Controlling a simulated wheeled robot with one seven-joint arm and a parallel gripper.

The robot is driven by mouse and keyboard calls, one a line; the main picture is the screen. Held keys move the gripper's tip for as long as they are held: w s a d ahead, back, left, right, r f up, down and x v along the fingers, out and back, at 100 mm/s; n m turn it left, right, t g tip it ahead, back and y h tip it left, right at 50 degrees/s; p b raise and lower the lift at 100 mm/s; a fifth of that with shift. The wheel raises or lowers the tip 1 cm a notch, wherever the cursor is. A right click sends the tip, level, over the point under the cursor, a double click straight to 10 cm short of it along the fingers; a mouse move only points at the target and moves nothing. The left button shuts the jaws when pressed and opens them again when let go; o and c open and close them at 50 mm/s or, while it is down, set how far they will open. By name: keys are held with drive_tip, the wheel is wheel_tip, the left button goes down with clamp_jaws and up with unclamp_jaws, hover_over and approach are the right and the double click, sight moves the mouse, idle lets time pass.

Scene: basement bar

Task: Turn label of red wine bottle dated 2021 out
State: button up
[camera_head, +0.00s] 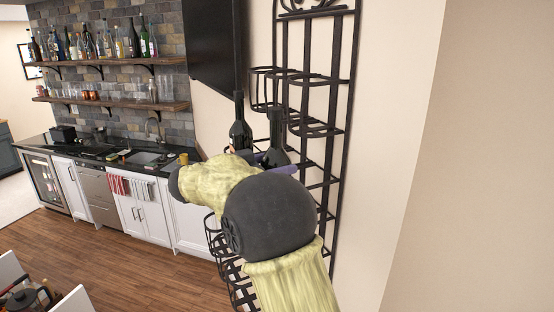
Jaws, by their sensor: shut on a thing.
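Two dark wine bottles stand upright at the black metal wall rack (330,130). The left bottle (240,135) shows its neck and shoulder. The right bottle (275,150) is nearer to me, with its lower body hidden behind my arm. My gripper (272,164) shows only as purplish parts on either side of the right bottle, and it is shut on that bottle. The rest of the gripper is hidden by my arm. No label or date can be read on either bottle.
Empty rack rings (290,82) sit above the bottles, and more rings (228,268) sit below. A dark wall screen (212,45) hangs at the upper left of the rack. A bare beige wall (400,150) stands right. Wooden floor (150,262) is open at left.

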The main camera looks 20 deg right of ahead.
drive_tip(key=shift+r+m+g+p, duration=0.15)
drive_tip(key=shift+m+g+p, duration=0.55)
drive_tip(key=shift+g, duration=0.4)
drive_tip(key=shift+m+g, duration=0.7)
drive_tip(key=shift+g, duration=0.4)
drive_tip(key=o, duration=0.8)
